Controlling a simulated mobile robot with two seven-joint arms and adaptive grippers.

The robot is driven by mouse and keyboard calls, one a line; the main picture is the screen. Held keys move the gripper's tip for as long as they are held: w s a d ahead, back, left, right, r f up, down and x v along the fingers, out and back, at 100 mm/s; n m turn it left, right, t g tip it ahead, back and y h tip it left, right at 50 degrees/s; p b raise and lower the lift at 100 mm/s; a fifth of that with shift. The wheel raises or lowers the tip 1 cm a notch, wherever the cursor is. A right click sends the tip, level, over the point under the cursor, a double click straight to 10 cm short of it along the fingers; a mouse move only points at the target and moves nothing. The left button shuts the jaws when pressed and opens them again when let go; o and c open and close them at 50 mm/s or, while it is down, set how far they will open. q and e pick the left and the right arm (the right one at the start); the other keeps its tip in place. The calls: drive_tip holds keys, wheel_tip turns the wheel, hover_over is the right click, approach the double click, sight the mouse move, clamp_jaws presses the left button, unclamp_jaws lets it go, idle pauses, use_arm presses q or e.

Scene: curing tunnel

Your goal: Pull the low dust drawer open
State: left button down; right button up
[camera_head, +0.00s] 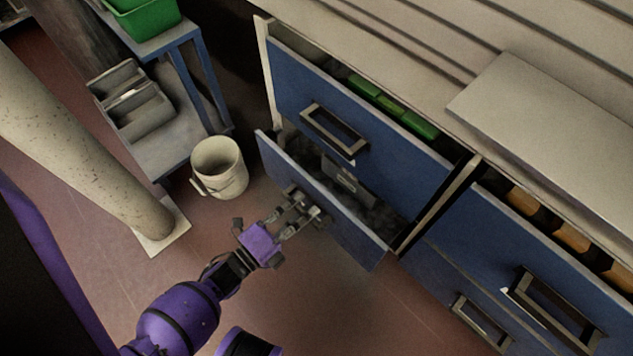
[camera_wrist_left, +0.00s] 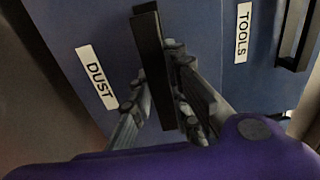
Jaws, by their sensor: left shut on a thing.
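The low dust drawer (camera_head: 350,228) stands partly open below another blue drawer. Grey dusty contents and a grey box-like piece show inside it. In the left wrist view its blue front (camera_wrist_left: 100,30) bears a white DUST label (camera_wrist_left: 96,77). Its dark bar handle (camera_wrist_left: 150,65) stands upright in that view, between the fingers. My left gripper (camera_head: 298,212) is at the drawer front, shut on this handle. The fingers also show in the left wrist view (camera_wrist_left: 165,108), and they hide much of the handle in the head view. My right gripper is not in view.
The upper drawer (camera_head: 350,125) is partly open, with green things inside. Drawers stand at right, one labelled TOOLS (camera_wrist_left: 243,32) in the left wrist view. A white bucket (camera_head: 222,172), a blue-legged table (camera_head: 180,130) and a round column (camera_head: 75,145) stand left. Floor before the drawer is clear.

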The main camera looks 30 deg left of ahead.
use_arm(q)
drive_tip(key=v, duration=2.5)
drive_tip(key=shift+s, duration=0.25)
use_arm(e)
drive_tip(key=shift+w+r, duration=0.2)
use_arm(q)
drive_tip(key=shift+r, duration=0.1)
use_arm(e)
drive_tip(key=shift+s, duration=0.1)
use_arm(q)
drive_tip(key=c, duration=1.6)
unclamp_jaws()
drive_tip(key=shift+c, duration=0.2)
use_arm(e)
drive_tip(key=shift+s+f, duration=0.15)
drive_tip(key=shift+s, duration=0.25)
